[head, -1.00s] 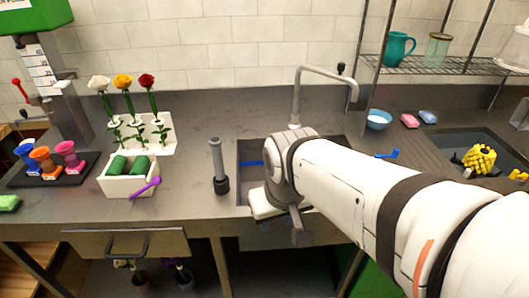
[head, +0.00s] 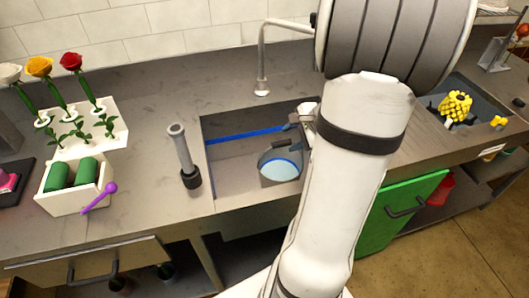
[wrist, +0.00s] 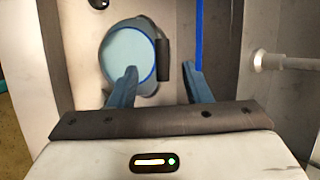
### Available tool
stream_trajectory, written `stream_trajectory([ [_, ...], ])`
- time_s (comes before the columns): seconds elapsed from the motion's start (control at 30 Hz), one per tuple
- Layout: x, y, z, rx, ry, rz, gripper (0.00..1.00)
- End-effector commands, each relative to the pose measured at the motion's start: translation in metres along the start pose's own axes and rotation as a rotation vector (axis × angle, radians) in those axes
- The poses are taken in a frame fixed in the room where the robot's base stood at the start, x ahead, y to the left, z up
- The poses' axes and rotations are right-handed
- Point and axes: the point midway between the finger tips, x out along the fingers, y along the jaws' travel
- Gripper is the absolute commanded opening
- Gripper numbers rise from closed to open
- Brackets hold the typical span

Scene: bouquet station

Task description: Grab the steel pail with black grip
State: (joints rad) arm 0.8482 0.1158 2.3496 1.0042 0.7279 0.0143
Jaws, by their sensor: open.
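The steel pail (head: 277,155) sits in the left sink basin, with pale blue content inside. It also shows in the wrist view (wrist: 108,45), seen from above. Its black grip (wrist: 162,58) is upright in that picture, at the pail's right side. My gripper (wrist: 160,69) is open, one blue finger over the pail's mouth and the other right of the grip. The grip appears between the fingers, but I cannot tell how high the fingers are above it. In the head view my arm hides most of the gripper and part of the basin.
A blue rail (head: 245,134) spans the basin (head: 222,180). A faucet (head: 262,60) stands behind it. A grey upright cylinder (head: 183,155) stands left of the basin. A white planter (head: 62,203) and a flower rack (head: 95,135) are farther left.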

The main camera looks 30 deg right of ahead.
Motion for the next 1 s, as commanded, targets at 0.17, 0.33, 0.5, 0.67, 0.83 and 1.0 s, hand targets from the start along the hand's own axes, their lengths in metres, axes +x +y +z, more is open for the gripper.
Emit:
stream_trajectory([
  [0.17, 0.014, 0.002, -0.009, 0.036, 0.006, -0.012, 0.44],
  [0.33, 0.032, 0.002, -0.01, 0.036, 0.007, -0.011, 0.44],
  [0.5, 0.055, 0.002, -0.015, 0.037, 0.008, -0.01, 0.44],
  [0.67, 0.074, 0.001, -0.016, 0.036, 0.009, -0.012, 0.44],
  [0.83, 0.076, 0.001, -0.017, 0.036, 0.012, -0.014, 0.44],
  [1.0, 0.076, 0.001, -0.017, 0.036, 0.012, -0.014, 0.39],
])
